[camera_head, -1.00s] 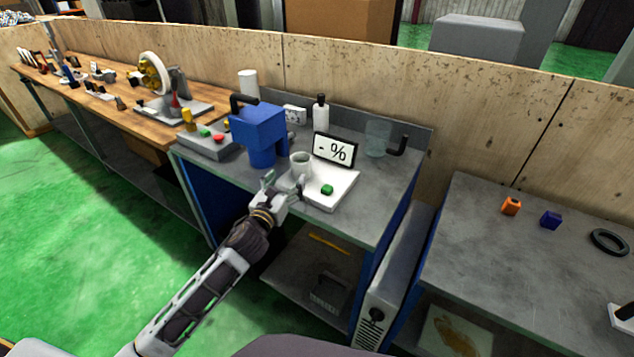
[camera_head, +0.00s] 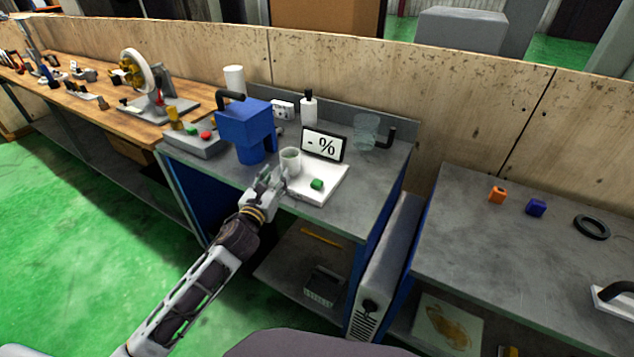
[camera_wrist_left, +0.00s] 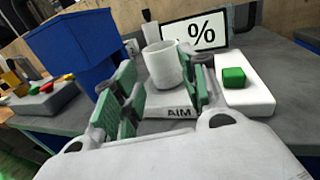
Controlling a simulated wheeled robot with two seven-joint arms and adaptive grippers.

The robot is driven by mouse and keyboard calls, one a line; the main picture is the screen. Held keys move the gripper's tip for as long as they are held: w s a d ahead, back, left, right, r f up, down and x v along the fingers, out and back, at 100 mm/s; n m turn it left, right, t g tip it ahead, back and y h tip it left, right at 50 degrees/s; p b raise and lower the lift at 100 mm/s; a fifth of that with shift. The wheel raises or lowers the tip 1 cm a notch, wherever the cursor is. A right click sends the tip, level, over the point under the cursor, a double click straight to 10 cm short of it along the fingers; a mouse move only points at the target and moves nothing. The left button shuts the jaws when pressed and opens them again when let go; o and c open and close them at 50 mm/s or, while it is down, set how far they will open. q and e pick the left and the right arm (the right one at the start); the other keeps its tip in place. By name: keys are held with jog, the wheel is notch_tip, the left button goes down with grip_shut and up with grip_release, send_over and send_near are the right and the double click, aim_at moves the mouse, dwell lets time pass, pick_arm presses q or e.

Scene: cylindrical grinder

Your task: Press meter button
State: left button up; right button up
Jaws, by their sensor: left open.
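The meter is a white base (camera_head: 327,186) with a dark-framed display (camera_head: 324,145) reading "- %". A green button (camera_head: 316,184) sits on the right part of the base, and shows as a green block in the left wrist view (camera_wrist_left: 234,77). A pale cup (camera_head: 290,161) stands upright on the left part of the base. My left gripper (camera_head: 269,180) is at the base's front left edge, close to the cup. In the left wrist view its green-padded fingers (camera_wrist_left: 161,95) are apart, with the cup seen between them. The button is to the right of the fingers, untouched. My right gripper is not in view.
A blue machine (camera_head: 245,130) stands left of the meter, beside a grey control box (camera_head: 196,146) with red and green buttons. A white bottle (camera_head: 308,108) and a clear jar (camera_head: 366,131) stand behind. The bench is clear right of the meter.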

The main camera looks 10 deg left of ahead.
pick_arm(q)
grip_shut()
dwell(1.2)
